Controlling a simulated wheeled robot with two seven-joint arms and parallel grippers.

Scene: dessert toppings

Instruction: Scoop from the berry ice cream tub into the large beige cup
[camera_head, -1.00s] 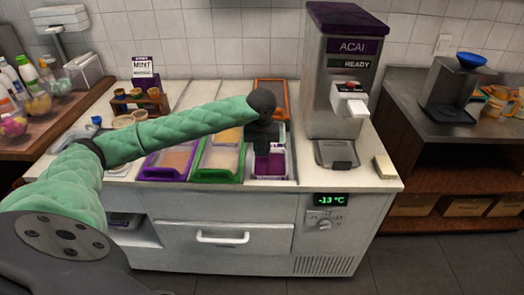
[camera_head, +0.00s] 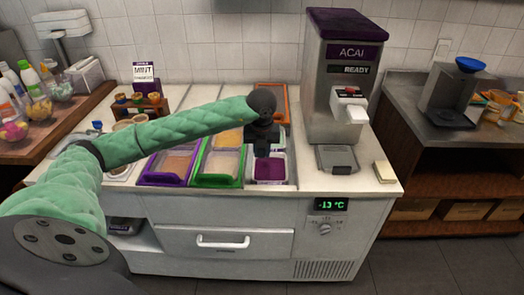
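A tub with deep purple-magenta contents, which looks like the berry ice cream tub (camera_head: 270,169), sits at the right end of the row of tubs in the counter. My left gripper (camera_head: 262,152) hangs fingers-down at the far edge of this tub, apparently just above it. Its fingers are small and dark, and I cannot tell whether they are open or shut or hold a scoop. Beige round cups (camera_head: 122,125) stand at the counter's left, partly behind my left arm. I cannot tell which is the large one. My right gripper is out of view.
Tubs with purple (camera_head: 163,179) and green (camera_head: 217,180) rims lie left of the berry tub. An orange-rimmed tub (camera_head: 272,88) is behind. The acai machine (camera_head: 345,80) stands close on the right. A small rack (camera_head: 140,105) of cups is at the back left.

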